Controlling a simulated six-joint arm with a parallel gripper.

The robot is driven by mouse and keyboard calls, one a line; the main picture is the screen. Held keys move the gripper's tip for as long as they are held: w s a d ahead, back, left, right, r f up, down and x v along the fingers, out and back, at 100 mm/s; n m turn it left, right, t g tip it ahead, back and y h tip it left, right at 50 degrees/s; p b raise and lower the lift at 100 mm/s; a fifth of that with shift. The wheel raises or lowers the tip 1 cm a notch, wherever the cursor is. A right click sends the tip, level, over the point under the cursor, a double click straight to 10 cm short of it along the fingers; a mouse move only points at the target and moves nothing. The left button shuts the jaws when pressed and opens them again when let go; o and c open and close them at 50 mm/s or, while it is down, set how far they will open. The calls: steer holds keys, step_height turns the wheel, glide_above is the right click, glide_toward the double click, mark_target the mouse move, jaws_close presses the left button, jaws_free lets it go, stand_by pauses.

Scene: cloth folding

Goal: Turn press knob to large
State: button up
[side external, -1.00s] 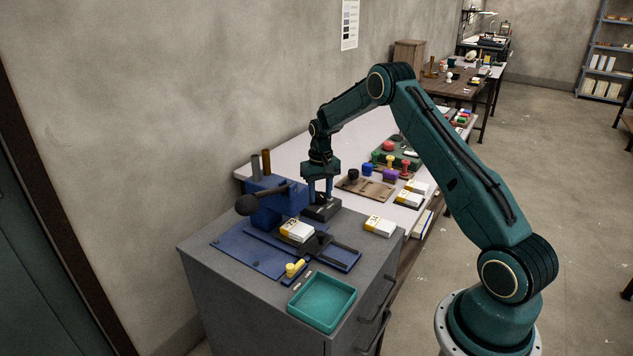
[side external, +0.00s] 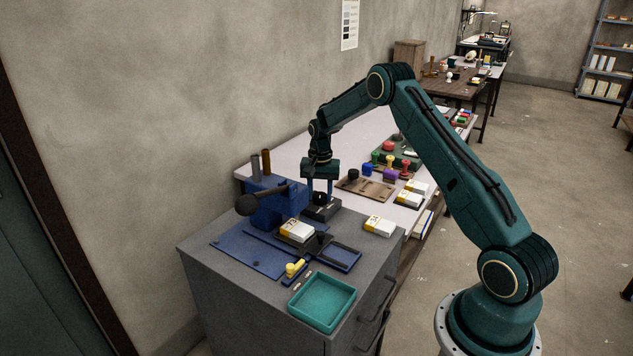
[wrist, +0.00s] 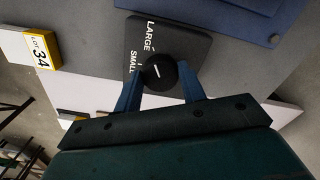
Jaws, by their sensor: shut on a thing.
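The press knob (wrist: 157,66) is a round black knob with a white pointer line, on a dark box (wrist: 186,40) printed LARGE and SMALL in the wrist view. My gripper (wrist: 159,82) is shut on the knob, with one blue finger on each side. In the side view my gripper (side external: 319,192) points down over the dark box (side external: 321,211), with the knob (side external: 319,198) between its fingers.
The blue press (side external: 268,210) with its lever stands just left of the box. A white and yellow carton (side external: 297,231) sits at the press, another (side external: 379,227) to the right. A teal tray (side external: 322,301) lies in front. Several stamps and a brown board (side external: 365,188) stand behind.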

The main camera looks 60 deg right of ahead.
mark_target(320, 195)
steer(key=o, duration=1)
steer(key=shift+r, duration=0.15)
step_height(320, 195, up, 14)
steer(key=shift+f, duration=0.2)
steer(key=shift+r, duration=0.1)
stand_by(0.4)
